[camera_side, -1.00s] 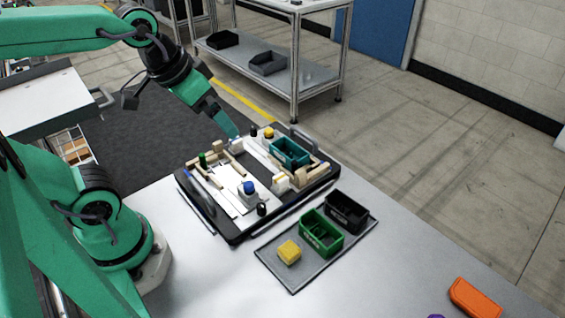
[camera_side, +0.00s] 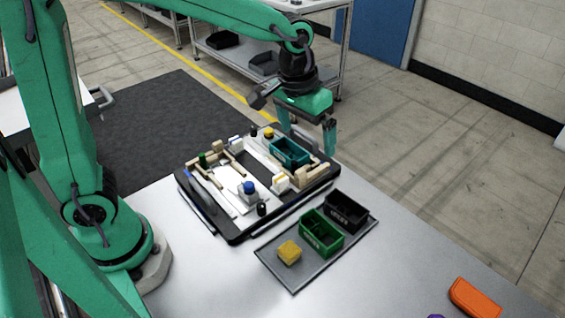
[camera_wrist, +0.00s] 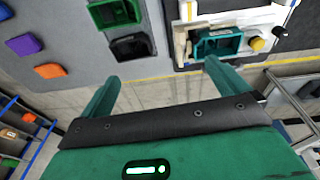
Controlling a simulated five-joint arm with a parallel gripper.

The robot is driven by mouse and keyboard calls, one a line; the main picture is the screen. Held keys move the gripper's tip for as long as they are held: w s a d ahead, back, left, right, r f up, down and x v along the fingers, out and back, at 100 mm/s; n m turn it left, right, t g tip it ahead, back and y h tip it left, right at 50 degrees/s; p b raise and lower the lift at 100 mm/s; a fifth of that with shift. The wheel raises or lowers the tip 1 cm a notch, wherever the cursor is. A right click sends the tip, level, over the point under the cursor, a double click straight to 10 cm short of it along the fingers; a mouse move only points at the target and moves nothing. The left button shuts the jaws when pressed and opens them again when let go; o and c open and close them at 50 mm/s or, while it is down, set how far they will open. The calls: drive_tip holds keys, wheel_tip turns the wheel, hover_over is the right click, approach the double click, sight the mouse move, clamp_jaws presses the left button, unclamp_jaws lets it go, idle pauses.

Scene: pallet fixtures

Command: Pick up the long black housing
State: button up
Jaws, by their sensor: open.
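A black open-topped housing (camera_side: 346,211) sits at the back right of the flat grey tray (camera_side: 284,277), beside a green housing (camera_side: 321,232). In the wrist view the black housing (camera_wrist: 128,46) is beyond the left finger, below the green housing (camera_wrist: 113,13). My gripper (camera_side: 307,132) is open and empty, in the air near the far right end of the pallet, behind the teal housing (camera_side: 290,152) in the side view. The wrist view shows its two fingers wide apart (camera_wrist: 160,72) with nothing between them. It is clear of the black housing.
The dark pallet (camera_side: 233,238) holds several fixtures, wooden blocks and a blue-topped part (camera_side: 249,188). A yellow block (camera_side: 289,251) lies on the tray. An orange part (camera_side: 474,298) is at the table's front right.

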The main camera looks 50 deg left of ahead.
drive_tip(key=g, duration=0.2)
approach(346, 205)
drive_tip(key=s+d+r, duration=0.1)
drive_tip(key=s+r, duration=0.1)
drive_tip(key=s, duration=0.1)
drive_tip(key=shift+y, duration=0.3)
drive_tip(key=shift+w+d+f, duration=0.1)
drive_tip(key=shift+w+f, duration=0.05)
drive_tip(key=shift+f, duration=1.4)
drive_tip(key=shift+w+d+f, duration=0.1)
drive_tip(key=shift+d+f, duration=0.05)
drive_tip(key=shift+f, duration=1.35)
drive_tip(key=shift+w+d+f, duration=0.1)
drive_tip(key=shift+w+f, duration=0.05)
drive_tip(key=shift+f, duration=1.4)
drive_tip(key=c, duration=0.8)
drive_tip(key=shift+o, duration=0.2)
drive_tip(key=shift+r, duration=0.15)
